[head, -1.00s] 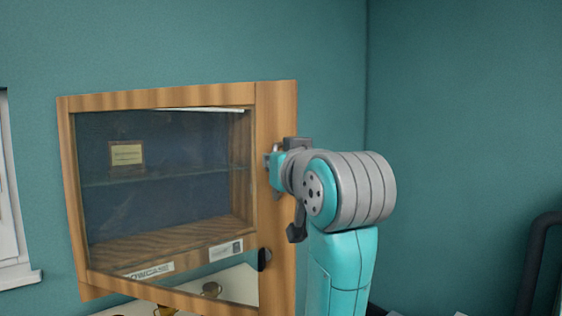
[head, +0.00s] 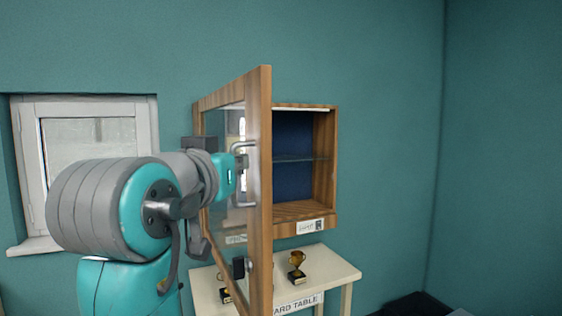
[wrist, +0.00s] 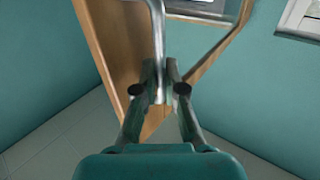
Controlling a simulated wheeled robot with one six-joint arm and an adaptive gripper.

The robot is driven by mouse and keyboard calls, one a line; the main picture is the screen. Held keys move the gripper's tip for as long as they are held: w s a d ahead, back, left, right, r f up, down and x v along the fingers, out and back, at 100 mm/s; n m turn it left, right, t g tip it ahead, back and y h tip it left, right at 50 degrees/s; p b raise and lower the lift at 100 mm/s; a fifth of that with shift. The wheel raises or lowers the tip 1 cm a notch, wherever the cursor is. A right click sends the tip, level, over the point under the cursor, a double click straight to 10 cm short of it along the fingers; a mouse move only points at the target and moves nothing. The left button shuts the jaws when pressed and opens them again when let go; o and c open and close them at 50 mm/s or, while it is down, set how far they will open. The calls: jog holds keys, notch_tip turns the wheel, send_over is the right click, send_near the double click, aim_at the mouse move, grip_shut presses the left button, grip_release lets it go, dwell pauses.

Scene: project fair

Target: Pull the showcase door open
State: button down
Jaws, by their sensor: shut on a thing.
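The showcase (head: 327,170) is a wooden wall cabinet with a dark blue back and a glass shelf. Its wood-framed glass door (head: 261,200) stands wide open, swung out toward me and seen nearly edge-on. The door also shows in the wrist view (wrist: 113,50). A metal bar handle (head: 251,180) is fixed to the door; in the wrist view the handle (wrist: 158,35) runs down between my fingers. My gripper (head: 238,170) is shut on the handle; its two fingers show in the wrist view (wrist: 160,85). The left part of the showcase is hidden behind the door.
Below the showcase is a white award table (head: 340,272) with a gold trophy (head: 297,265) on it; another is partly hidden by the door. A window (head: 85,150) is on the wall at left.

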jog(key=s+a, duration=0.2)
jog(key=a, duration=0.4)
jog(key=shift+s+a, duration=0.2)
jog(key=c, duration=1.2)
grip_release()
jog(key=shift+c, duration=0.2)
jog(key=shift+s, duration=0.1)
jog(key=s+a, duration=0.2)
jog(key=s, duration=0.9)
jog(key=shift+s, duration=0.3)
